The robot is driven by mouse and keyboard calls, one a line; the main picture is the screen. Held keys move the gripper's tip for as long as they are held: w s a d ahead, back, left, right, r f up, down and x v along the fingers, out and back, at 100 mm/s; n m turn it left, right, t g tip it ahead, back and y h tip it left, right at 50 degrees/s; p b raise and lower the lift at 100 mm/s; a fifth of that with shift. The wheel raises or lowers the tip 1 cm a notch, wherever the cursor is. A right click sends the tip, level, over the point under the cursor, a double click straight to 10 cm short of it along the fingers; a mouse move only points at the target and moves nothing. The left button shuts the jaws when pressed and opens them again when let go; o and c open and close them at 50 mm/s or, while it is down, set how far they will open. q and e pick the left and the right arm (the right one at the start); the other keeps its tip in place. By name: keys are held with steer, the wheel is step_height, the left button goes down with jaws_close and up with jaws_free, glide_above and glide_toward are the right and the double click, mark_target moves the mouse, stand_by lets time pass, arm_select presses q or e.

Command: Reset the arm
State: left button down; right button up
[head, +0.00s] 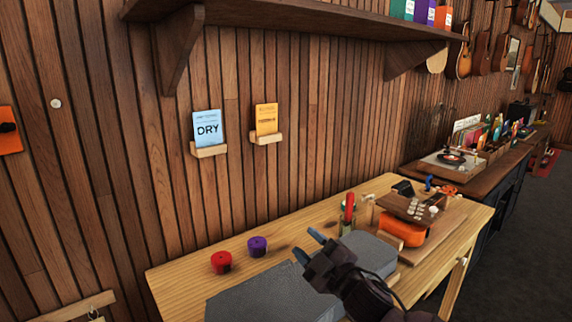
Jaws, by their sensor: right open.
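My right gripper (310,246) comes in from the lower right in the head view. It is open, with its two blue-tipped fingers apart and nothing between them. It is over the grey mat (265,295) on the wooden workbench (185,272). My left gripper is out of view.
A red round item (221,263) and a purple one (257,247) stand on the bench left of my gripper. Behind it are a red-handled tool (349,207), an orange item (402,229) and a headstock (408,207). A dark shelf (290,22) overhangs the slatted wall.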

steer(key=s+d+f+m+h, duration=0.55)
steer(key=d+f+m, duration=0.3)
steer(key=f, duration=0.25)
steer(key=s+d+f+m+g+h, duration=0.2)
steer(key=s+d+f+m+h, duration=0.1)
steer(key=s+d+f, duration=0.4)
steer(key=s+d+f+m+g+h, duration=0.3)
steer(key=s+d+f, duration=0.4)
steer(key=s+f, duration=0.7)
steer(key=s+m+h, duration=0.1)
steer(key=s+m, duration=0.1)
steer(key=s, duration=0.3)
steer(key=shift+s, duration=0.25)
steer(key=shift+d, duration=0.1)
